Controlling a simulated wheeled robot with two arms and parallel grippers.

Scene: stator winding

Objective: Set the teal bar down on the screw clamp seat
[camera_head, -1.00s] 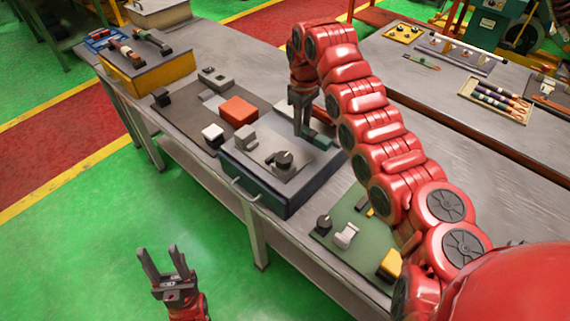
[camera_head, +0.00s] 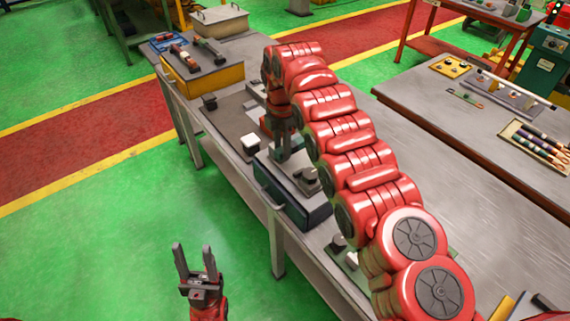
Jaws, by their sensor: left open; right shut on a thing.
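The screw clamp (camera_head: 309,180), with a dark knob, sits on top of a dark blue-teal box (camera_head: 290,206) on the workbench. My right gripper (camera_head: 284,153) points down over the back left part of the clamp's grey top, close to the knob. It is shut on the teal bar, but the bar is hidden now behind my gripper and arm. I cannot tell whether the bar touches the seat. My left gripper (camera_head: 194,252) is open and empty, pointing up over the green floor, well away from the bench.
A white block (camera_head: 249,143) and a small black part (camera_head: 209,102) lie on the bench's dark mat. A yellow-sided box (camera_head: 214,82) with tools stands at the far end. My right arm covers much of the bench. A second table (camera_head: 450,130) stands at the right.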

